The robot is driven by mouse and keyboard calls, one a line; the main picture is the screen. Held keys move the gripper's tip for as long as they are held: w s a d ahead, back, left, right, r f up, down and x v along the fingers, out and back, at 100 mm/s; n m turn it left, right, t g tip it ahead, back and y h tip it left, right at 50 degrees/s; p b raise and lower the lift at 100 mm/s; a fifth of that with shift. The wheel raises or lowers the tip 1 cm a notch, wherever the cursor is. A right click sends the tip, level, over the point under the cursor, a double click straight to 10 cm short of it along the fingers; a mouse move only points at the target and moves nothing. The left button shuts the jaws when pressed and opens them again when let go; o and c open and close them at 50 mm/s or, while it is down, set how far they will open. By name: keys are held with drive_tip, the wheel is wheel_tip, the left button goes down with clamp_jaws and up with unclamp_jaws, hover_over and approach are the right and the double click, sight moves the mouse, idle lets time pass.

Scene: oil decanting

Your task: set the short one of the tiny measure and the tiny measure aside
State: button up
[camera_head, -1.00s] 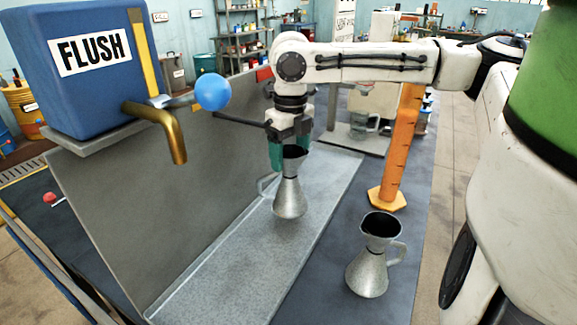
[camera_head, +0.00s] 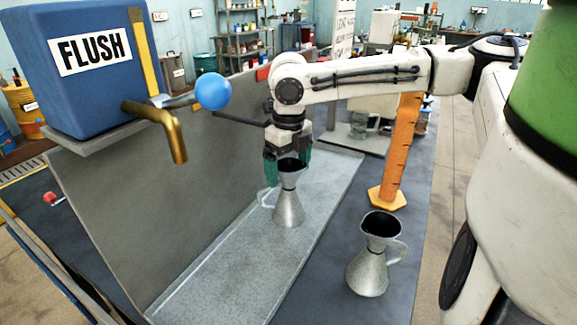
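One small grey metal measure (camera_head: 288,208), with a dark mouth and a side handle, stands upright over the grey metal tray (camera_head: 222,283). My gripper (camera_head: 287,167) points down with its teal fingers on either side of this measure's top and is shut on it. Whether the measure's base touches the tray is hard to tell. A second grey metal measure (camera_head: 368,272), with its handle to the right, stands upright on the dark bench top at the lower right, apart from my gripper. It looks larger, but it is nearer the camera.
A blue FLUSH tank (camera_head: 85,95) with a brass spout (camera_head: 172,135) and blue ball lever (camera_head: 212,91) stands at left. An orange graduated column (camera_head: 395,150) stands behind the second measure. A clear jug (camera_head: 359,124) is farther back. The tray's front is bare.

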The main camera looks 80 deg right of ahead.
drive_tip(key=shift+r, duration=0.1)
wheel_tip(320, 180, up, 12)
idle(0.6)
idle(0.5)
